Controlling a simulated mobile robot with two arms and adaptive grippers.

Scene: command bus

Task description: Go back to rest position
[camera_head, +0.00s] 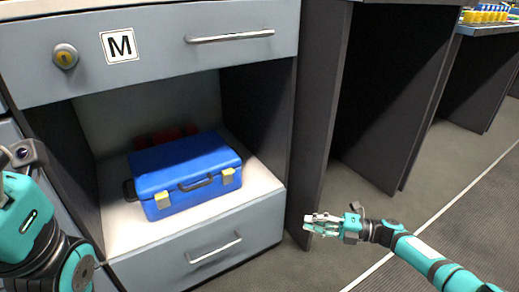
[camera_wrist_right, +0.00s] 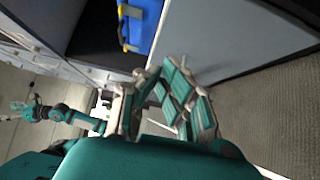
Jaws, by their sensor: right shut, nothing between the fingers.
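My right gripper (camera_head: 322,224) is in front of the dark side panel, to the right of the cabinet, in the head view. It is shut and empty, apart from everything. Its fingers fill the middle of the right wrist view (camera_wrist_right: 165,105). My left arm (camera_head: 40,235) comes in at the left edge of the head view, and its fingers do not show there. In the right wrist view, what looks like my left gripper (camera_wrist_right: 22,106) is small at the left, and its fingers are too small to read.
A blue toolbox (camera_head: 190,172) with yellow latches sits in the open cabinet compartment. A drawer marked M (camera_head: 150,50) is above it and a lower drawer (camera_head: 210,245) below, both shut. Dark desk panels (camera_head: 320,110) stand beside the cabinet. The floor (camera_head: 420,200) at right is clear.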

